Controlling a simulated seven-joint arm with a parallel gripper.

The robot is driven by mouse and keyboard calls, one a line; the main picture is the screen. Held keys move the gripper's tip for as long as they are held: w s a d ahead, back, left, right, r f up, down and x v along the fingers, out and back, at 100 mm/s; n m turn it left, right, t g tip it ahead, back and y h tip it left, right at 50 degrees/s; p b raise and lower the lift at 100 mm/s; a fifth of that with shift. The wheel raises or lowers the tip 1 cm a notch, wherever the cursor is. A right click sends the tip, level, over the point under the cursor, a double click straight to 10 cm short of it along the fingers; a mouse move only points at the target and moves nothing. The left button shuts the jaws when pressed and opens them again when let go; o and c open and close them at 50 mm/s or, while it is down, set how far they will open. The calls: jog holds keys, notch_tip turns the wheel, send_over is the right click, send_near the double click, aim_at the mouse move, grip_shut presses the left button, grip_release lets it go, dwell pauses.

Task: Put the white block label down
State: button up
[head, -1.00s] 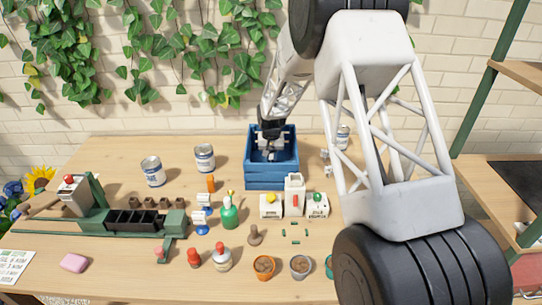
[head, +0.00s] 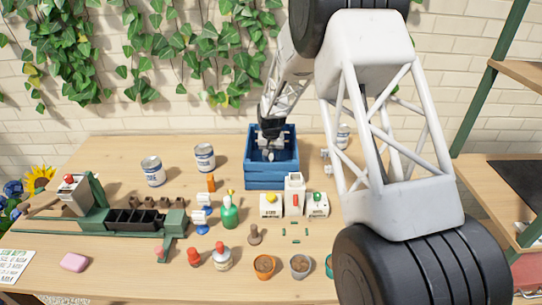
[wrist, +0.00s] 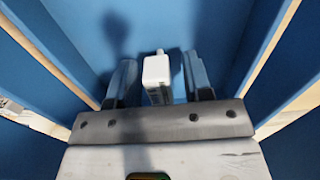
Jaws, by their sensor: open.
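My gripper (head: 270,146) is inside the blue wooden crate (head: 272,184) at the back middle of the table. The wrist view shows my gripper (wrist: 160,76) open, its two fingers apart. The white block label (wrist: 157,70) is between the fingers, with visible gaps on both sides. It has a small nub on its far end and dark marks on its side. The crate's blue floor and walls surround it in the wrist view. Whether its underside rests on the floor is hard to tell. In the head view it is too small to make out clearly.
Paint cans (head: 205,157) stand left of the crate. White blocks with coloured knobs (head: 270,206) stand just in front of it. A green bottle (head: 229,212), small pots (head: 264,267) and a green rack (head: 130,222) fill the front and left. The crate walls stand close around my gripper.

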aim_at(272, 152)
notch_tip(272, 152, up, 12)
dwell(0.6)
dwell(0.8)
jog(key=s+d+r+t, duration=0.1)
jog(key=s+d+r, duration=0.5)
jog(key=s+r, duration=0.5)
jog(key=s+d+r, duration=0.5)
jog(key=s+r, duration=0.2)
jog(key=s, duration=0.7)
jog(key=s+d, duration=0.3)
jog(key=s, duration=1.2)
jog(key=s+d+f+t, duration=0.1)
jog(key=s+d, duration=0.2)
jog(key=s, duration=1.2)
jog(key=shift+s+d+t, duration=0.25)
jog(key=shift+d+t, duration=0.05)
